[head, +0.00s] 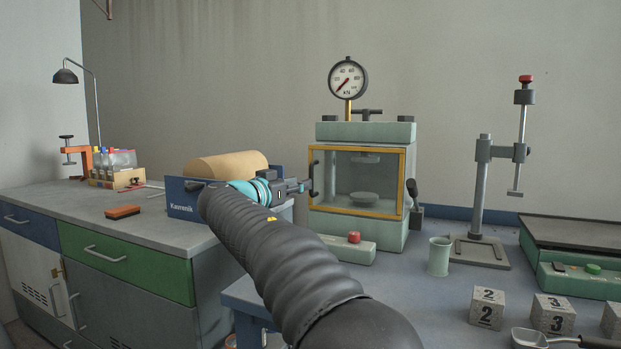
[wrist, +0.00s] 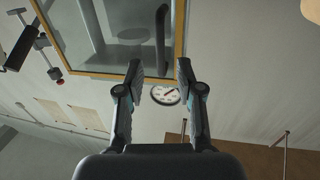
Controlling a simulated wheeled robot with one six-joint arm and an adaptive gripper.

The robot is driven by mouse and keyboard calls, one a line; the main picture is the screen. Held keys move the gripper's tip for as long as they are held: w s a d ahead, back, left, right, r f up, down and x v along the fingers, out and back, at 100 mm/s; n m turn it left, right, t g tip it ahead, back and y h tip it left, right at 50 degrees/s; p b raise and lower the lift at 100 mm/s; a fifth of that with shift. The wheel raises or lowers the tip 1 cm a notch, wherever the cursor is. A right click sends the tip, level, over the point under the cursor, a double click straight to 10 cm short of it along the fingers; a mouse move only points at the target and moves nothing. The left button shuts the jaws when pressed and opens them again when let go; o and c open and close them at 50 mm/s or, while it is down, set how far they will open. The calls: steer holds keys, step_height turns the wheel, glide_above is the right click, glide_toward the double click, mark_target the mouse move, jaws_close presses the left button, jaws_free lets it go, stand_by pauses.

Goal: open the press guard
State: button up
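The press (head: 365,131) is a pale green machine on the bench. Its guard (head: 340,204) is a clear panel in a yellow frame, and it looks closed across the front. The guard's dark upright handle (head: 314,178) is at the panel's left side. My gripper (head: 304,186) is just left of the handle in the head view. In the wrist view my gripper (wrist: 159,69) is open, with its fingers apart and nothing clasped. The handle (wrist: 161,40) shows ahead, between the fingertip lines. I cannot tell whether a finger touches it.
A round gauge (head: 347,78) tops the press. A control box with a red button (head: 354,237) sits at its foot. A green cup (head: 439,256), a grey stand (head: 480,190) and numbered blocks (head: 487,307) are to the right. A brown roll (head: 226,165) lies left.

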mark_target(311, 194)
steer(key=p+x, duration=0.1)
steer(key=x, duration=0.5)
steer(key=shift+w+d, duration=0.1)
steer(key=shift+w, duration=0.05)
jaws_close()
